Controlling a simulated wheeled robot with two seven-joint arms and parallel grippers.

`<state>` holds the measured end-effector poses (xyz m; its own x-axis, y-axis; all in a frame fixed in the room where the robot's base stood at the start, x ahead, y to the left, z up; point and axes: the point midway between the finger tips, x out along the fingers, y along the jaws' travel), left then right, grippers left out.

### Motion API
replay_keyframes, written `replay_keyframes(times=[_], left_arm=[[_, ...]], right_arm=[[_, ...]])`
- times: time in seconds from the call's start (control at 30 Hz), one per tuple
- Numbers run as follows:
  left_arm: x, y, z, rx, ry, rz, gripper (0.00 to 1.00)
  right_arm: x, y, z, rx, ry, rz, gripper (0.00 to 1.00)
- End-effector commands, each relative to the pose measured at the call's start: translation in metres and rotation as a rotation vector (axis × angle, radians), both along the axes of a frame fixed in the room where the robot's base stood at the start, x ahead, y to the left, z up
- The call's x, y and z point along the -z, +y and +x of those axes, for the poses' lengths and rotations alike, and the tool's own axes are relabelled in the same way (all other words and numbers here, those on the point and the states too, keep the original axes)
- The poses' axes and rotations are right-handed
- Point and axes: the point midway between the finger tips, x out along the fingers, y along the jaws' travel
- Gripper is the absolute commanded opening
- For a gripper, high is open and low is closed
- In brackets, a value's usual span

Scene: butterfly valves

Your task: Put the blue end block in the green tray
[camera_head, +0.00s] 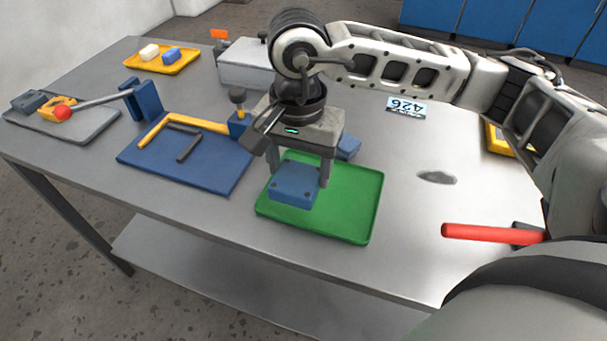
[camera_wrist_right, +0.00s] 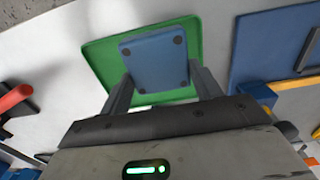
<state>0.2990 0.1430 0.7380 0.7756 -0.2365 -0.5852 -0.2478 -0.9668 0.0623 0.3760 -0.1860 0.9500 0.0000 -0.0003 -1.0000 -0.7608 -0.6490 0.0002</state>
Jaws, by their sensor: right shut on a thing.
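The blue end block (camera_head: 294,186), a square plate with dark holes near its corners, is between the fingers of my right gripper (camera_head: 298,170). In the right wrist view the block (camera_wrist_right: 155,60) sits between both fingertips (camera_wrist_right: 162,88), which are shut on it. The green tray (camera_head: 350,205) lies on the table directly under or behind the block; its green surface also shows around the block in the wrist view (camera_wrist_right: 102,62). I cannot tell whether the block touches the tray floor. My left gripper is not in view.
A blue fixture plate (camera_head: 200,175) with a yellow bar and dark rods lies left of the tray. Another blue piece (camera_head: 348,146) shows behind my gripper. A red-handled hammer (camera_head: 490,233) lies at right. A yellow tray (camera_head: 165,63) with small blocks stands far left.

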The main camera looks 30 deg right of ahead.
Motion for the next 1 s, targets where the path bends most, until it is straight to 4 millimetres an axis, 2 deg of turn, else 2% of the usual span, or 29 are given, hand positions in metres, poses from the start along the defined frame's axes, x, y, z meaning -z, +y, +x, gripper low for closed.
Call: replay_keyframes(times=[0.27, 0.5, 0.9, 0.93, 1.0], left_arm=[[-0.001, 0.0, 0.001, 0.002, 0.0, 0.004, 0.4], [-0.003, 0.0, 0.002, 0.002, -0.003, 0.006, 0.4], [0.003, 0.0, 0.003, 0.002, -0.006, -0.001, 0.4], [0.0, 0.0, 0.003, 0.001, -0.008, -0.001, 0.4], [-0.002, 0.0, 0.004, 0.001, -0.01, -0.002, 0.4]], right_arm=[[0.016, -0.011, 0.009, 0.002, 0.001, 0.001, 0.29], [0.048, -0.014, 0.011, 0.001, 0.001, 0.001, 0.29], [0.056, -0.013, 0.011, 0.0, -0.002, 0.002, 0.29], [0.055, -0.013, 0.011, 0.0, -0.001, 0.001, 0.72], [0.054, -0.013, 0.011, 0.0, -0.001, 0.001, 0.85]])
